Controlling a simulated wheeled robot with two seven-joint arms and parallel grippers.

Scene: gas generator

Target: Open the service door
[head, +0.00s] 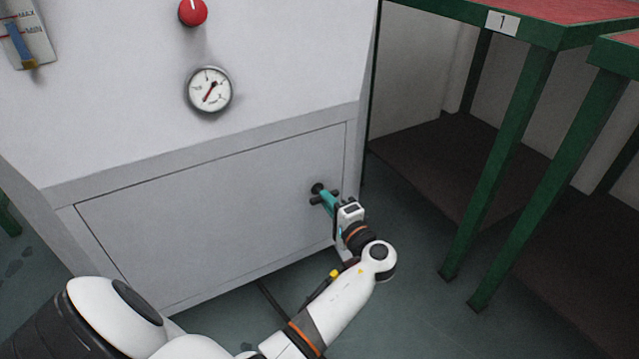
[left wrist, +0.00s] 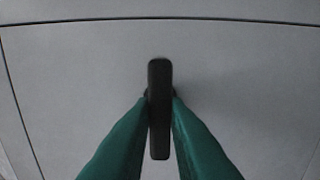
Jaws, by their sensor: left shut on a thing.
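The service door (head: 200,225) is the wide grey panel low on the front of the generator cabinet. It looks flush with its frame in the head view. Its black handle (left wrist: 159,75) is a bar standing upright in the left wrist view, between my green fingers. In the head view, the handle (head: 318,188) is near the door's right edge and partly hidden by my gripper. My left gripper (head: 327,199) is shut on the handle, with a finger on either side. My right gripper is not in view.
Above the door are a pressure gauge (head: 209,90), a red knob (head: 193,12) and a level indicator (head: 24,40). A green-legged table (head: 540,32) marked 1 stands to the right of the cabinet. The floor (head: 405,250) between them is clear.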

